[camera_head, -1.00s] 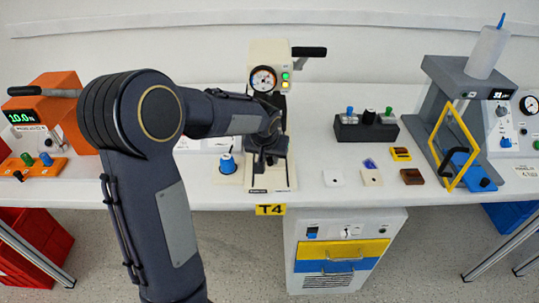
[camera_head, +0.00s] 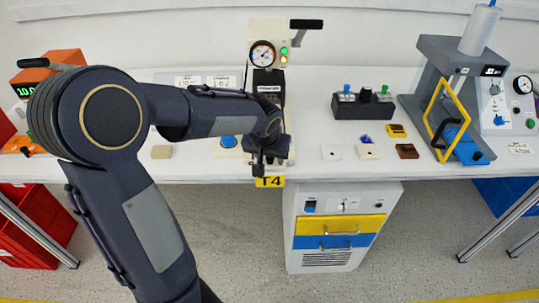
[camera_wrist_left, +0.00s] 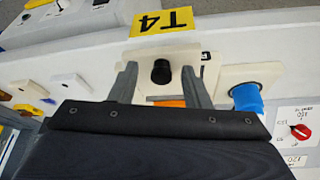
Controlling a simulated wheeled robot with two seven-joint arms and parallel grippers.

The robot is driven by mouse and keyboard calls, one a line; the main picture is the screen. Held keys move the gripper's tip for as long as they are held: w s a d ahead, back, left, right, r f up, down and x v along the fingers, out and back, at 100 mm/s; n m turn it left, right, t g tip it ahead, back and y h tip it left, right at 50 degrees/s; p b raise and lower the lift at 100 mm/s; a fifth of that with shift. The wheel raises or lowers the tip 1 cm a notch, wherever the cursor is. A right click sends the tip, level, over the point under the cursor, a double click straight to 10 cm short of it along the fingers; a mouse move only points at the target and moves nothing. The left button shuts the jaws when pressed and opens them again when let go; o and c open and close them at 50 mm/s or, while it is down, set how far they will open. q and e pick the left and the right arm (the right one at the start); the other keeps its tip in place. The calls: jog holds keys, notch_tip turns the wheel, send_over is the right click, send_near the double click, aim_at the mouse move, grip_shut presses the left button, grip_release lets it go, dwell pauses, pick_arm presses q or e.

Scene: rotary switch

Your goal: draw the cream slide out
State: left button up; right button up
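The cream slide (camera_wrist_left: 183,56), a pale plate with a round black knob (camera_wrist_left: 160,71), shows in the left wrist view at the front of the T4 station. My left gripper (camera_wrist_left: 161,88) is open, with one finger on each side of the knob and visible gaps between. In the head view my left gripper (camera_head: 266,168) hangs at the table's front edge, just above the yellow T4 label (camera_head: 270,182), and hides most of the slide. An orange patch (camera_wrist_left: 169,103) shows between the fingers. My right gripper is not in view.
A blue knob (camera_wrist_left: 246,97) stands close beside the slide. The station's gauge head (camera_head: 263,55) rises behind. Small blocks (camera_head: 368,152) lie to the right, near a grey press with a yellow frame (camera_head: 440,108). A cabinet (camera_head: 336,225) stands below the table edge.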

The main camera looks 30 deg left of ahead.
pick_arm(q)
jog(key=v, duration=0.7)
jog(key=shift+r+p, duration=0.35)
jog(key=shift+p, duration=0.1)
jog(key=shift+s, duration=0.15)
jog(key=s+d+r+h+p, duration=0.2)
jog(key=s+d+p, duration=0.1)
jog(key=s, duration=0.7)
jog(key=s+d+r+m+t+h+p, duration=0.1)
jog(key=s+d+r+h+p, duration=0.2)
jog(key=s, duration=0.7)
jog(key=shift+s+d+m+p, duration=0.3)
jog(key=shift+d+p, duration=0.25)
jog(key=shift+d, duration=0.45)
jog(key=shift+w, duration=0.1)
